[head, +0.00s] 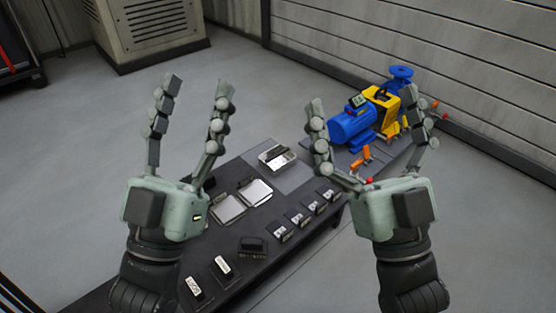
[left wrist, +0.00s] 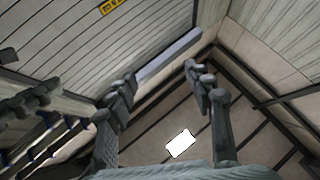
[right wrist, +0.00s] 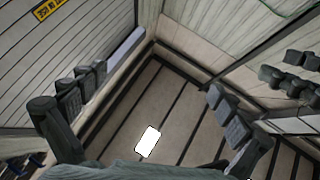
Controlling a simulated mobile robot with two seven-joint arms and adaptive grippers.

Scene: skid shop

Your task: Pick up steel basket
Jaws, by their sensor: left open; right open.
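A small steel basket or tray (head: 277,160) with a dark item at it sits on a grey mat toward the far end of the low dark table in the head view. I cannot tell for sure that it is the steel basket. Two flat silver trays (head: 228,208) lie nearer. My left gripper (head: 198,88) and my right gripper (head: 368,105) are raised in front of the camera, fingers up, open and empty. Both are well apart from the table items. In the wrist views the fingers frame only walls, ceiling and a bright panel.
The dark table (head: 215,172) also holds several small labelled blocks (head: 280,232) along its right side and near end. A blue and yellow pump (head: 352,124) stands at the far right end. A beige cabinet (head: 150,28) stands at the back left. The floor on the left is clear.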

